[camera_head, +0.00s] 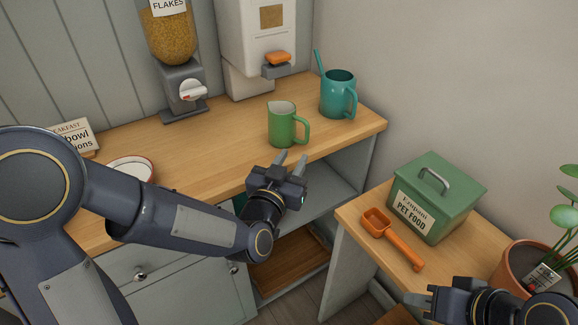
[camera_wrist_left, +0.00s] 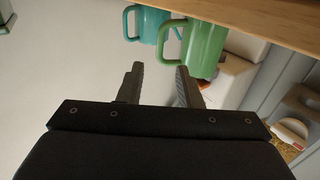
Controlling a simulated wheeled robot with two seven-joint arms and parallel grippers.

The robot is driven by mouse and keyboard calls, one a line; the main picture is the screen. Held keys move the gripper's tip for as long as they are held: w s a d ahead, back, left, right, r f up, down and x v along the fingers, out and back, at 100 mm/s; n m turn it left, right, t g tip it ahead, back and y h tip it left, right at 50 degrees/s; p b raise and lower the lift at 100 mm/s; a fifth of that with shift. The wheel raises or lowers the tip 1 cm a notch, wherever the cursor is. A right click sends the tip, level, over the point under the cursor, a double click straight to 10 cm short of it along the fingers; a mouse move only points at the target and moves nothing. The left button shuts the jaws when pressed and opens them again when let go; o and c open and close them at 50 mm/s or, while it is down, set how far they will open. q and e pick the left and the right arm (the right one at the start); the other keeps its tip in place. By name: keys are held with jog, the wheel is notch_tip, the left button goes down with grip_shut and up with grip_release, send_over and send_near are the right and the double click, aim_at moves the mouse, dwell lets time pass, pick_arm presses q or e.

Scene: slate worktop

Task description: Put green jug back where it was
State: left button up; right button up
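The green jug (camera_head: 282,125) stands upright on the wooden counter (camera_head: 225,160), its handle towards the right. It also shows in the left wrist view (camera_wrist_left: 204,48), where the picture is upside down. My left gripper (camera_head: 291,157) is in front of the jug near the counter's front edge. Its two fingers are apart with nothing between them, also in the left wrist view (camera_wrist_left: 158,68). The jug is clear of the fingers. My right gripper (camera_head: 418,301) is at the lower right by the low wooden surface; its finger opening is too small to tell.
A teal mug-like can (camera_head: 338,94) with a stick stands right of the jug. A cereal dispenser (camera_head: 183,90) and a white dispenser (camera_head: 256,45) stand behind. A white bowl (camera_head: 131,168) is at left. A green pet food box (camera_head: 436,197), orange scoop (camera_head: 392,238) and potted plant (camera_head: 530,268) are at right.

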pick_arm(q)
jog(key=s+a+n+g, duration=0.2)
jog(key=s+a+g, duration=0.3)
jog(key=s+a, duration=0.45)
jog(key=s+a+f+n+g+y, duration=0.1)
jog(key=s+a+f+n+g, duration=0.2)
jog(key=s, duration=0.5)
jog(key=s+a+f+g, duration=0.2)
jog(key=s+a+g, duration=0.25)
jog(key=s, duration=0.45)
notch_tip(320, 180, up, 11)
jog(key=p, duration=1.1)
jog(key=shift+a+r+t, duration=0.15)
jog(key=shift+a+t, duration=0.05)
jog(key=shift+t, duration=0.25)
jog(key=shift+w, duration=0.1)
